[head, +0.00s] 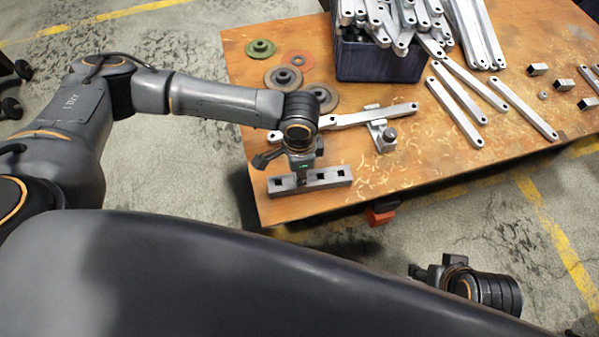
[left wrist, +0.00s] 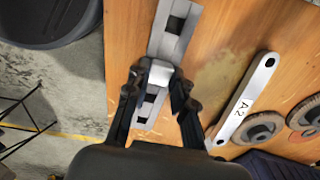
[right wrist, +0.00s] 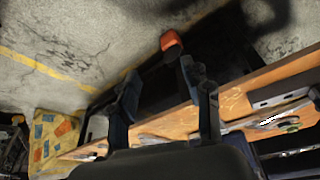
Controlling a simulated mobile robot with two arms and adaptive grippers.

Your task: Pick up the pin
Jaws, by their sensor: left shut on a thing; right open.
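A grey metal block with square holes (head: 336,176) lies near the front left edge of the wooden table; it also shows in the left wrist view (left wrist: 182,44). My left gripper (head: 302,177) is over the block's middle, pointing down. In the left wrist view its fingers are shut on a small bright metal pin (left wrist: 160,73). The pin is at the block's middle, between two dark square holes; how deep it sits in the block I cannot tell. My right gripper (head: 419,272) is open and empty, off the table's front edge; its spread fingers show in the right wrist view (right wrist: 160,80).
A dark blue bin (head: 380,65) full of metal brackets stands at the back. Loose brackets (head: 457,113) and small square pieces lie at right. A clamp (head: 381,132), a long bracket (head: 345,118) and discs (head: 281,77) lie behind the block. Bare wood lies right of it.

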